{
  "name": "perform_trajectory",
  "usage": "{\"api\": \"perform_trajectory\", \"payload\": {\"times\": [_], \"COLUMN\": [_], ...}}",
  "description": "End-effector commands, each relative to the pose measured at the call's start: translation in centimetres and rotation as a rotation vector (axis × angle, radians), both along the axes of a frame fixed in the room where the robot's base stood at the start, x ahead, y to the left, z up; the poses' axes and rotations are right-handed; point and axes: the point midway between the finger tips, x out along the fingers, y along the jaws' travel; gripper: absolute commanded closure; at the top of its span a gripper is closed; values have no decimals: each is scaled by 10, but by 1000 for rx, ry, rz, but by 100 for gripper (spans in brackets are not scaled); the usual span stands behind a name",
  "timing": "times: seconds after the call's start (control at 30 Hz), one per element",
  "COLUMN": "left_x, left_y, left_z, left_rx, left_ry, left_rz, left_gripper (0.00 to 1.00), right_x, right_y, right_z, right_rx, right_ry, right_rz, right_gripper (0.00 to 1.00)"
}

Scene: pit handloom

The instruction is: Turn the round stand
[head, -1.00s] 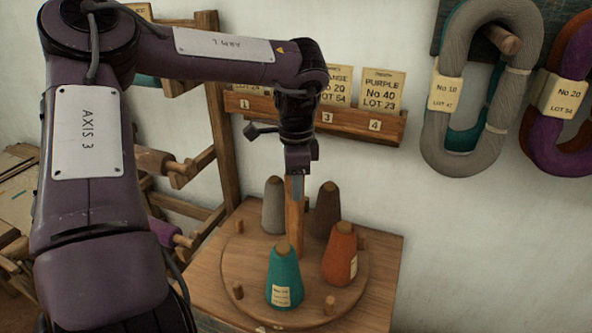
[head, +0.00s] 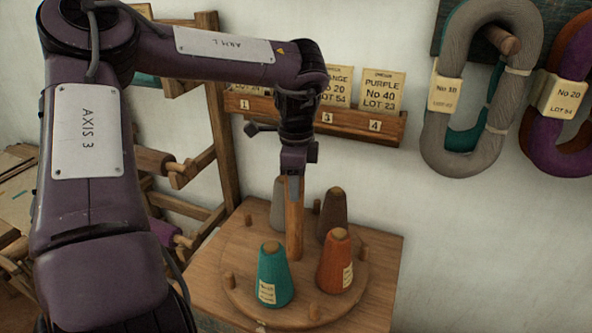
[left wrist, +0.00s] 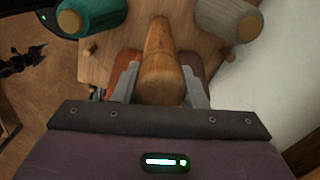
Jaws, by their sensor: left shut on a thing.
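The round stand (head: 240,246) is a wooden disc with a central post (head: 295,235) and short pegs near its rim. It bears a teal cone (head: 273,278) at front left, an orange cone (head: 335,262) at front right, a brown cone (head: 333,210) at back right and a grey cone (head: 278,210) at back left, partly hidden by my gripper. My left gripper (head: 293,188) points down and is shut on the upper part of the post. In the left wrist view, the post (left wrist: 162,75) stands between the two fingers. My right gripper is not in view.
The disc sits on a wooden table (head: 380,255) against the wall. A card rack (head: 385,128) and hanging yarn skeins (head: 440,110) are behind and right. A wooden frame with spools (head: 165,232) stands at left, partly behind my arm.

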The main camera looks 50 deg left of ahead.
Motion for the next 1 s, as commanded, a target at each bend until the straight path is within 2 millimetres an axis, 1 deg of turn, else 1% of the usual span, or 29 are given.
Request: {"api": "perform_trajectory", "payload": {"times": [0.03,0.17,0.2,0.33,0.67,0.77,1.0], "left_x": [2,2,2,2,1,1,2], "left_y": [0,0,0,0,0,1,0], "left_z": [3,3,4,3,3,13,54], "left_rx": [-1,-1,-1,0,0,4,3], "left_ry": [-8,-8,-8,-6,-4,-5,-7], "left_rz": [0,0,0,1,0,0,2], "left_gripper": [100,100,57,40,40,40,40], "right_x": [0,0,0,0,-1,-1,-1], "right_y": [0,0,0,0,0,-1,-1], "right_z": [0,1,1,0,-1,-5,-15], "right_rx": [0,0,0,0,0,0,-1], "right_ry": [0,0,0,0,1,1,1], "right_rz": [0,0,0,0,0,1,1], "right_gripper": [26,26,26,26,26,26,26]}}
